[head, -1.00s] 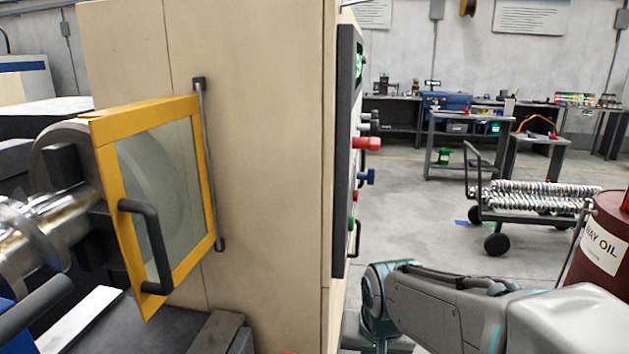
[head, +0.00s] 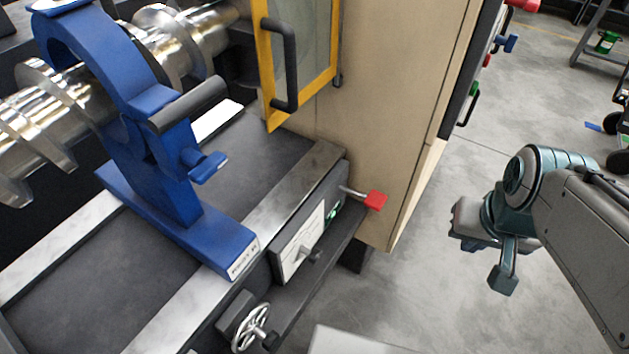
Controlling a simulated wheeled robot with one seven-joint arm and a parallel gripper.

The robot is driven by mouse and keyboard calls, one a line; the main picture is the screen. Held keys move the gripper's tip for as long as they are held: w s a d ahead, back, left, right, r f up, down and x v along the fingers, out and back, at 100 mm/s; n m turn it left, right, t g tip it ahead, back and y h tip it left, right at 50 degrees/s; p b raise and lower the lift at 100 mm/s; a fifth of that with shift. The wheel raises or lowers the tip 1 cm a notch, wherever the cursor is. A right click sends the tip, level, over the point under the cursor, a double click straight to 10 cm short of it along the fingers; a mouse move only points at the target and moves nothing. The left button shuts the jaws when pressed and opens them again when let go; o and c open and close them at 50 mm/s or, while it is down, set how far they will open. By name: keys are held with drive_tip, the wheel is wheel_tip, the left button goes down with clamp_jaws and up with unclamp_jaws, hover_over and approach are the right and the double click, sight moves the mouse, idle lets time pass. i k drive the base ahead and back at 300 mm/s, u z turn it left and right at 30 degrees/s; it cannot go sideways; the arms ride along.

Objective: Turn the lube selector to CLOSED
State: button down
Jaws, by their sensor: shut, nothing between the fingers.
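A small white plate (head: 298,245) with a dark knob (head: 312,256) sits on the dark front of the machine bed, at the lower middle of the head view. A red-tipped lever (head: 372,200) sticks out to its right, beside a small green patch. No lettering is legible, so I cannot tell for certain which of these is the lube selector or how it is set. My gripper (head: 503,280) hangs at the right over the floor, fingers shut and empty. It is well apart from the plate, knob and lever and touches nothing.
A blue steady-rest frame (head: 165,190) stands on the bed around a shiny screw shaft (head: 40,120). A handwheel (head: 251,328) is below the plate. A yellow-framed guard (head: 268,70) and tall beige cabinet (head: 385,110) stand behind. Open floor (head: 420,290) lies between the bed and my arm.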

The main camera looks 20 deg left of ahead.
sight(314, 254)
drive_tip(key=k, duration=0.45)
drive_tip(key=u, duration=0.95)
drive_tip(key=i, duration=0.5)
drive_tip(key=z, duration=0.55)
drive_tip(key=k, duration=1.3)
drive_tip(key=u, duration=0.05)
drive_tip(key=i, duration=0.7)
drive_tip(key=u, duration=1.05)
drive_tip(key=i, duration=0.3)
drive_tip(key=u, duration=0.2)
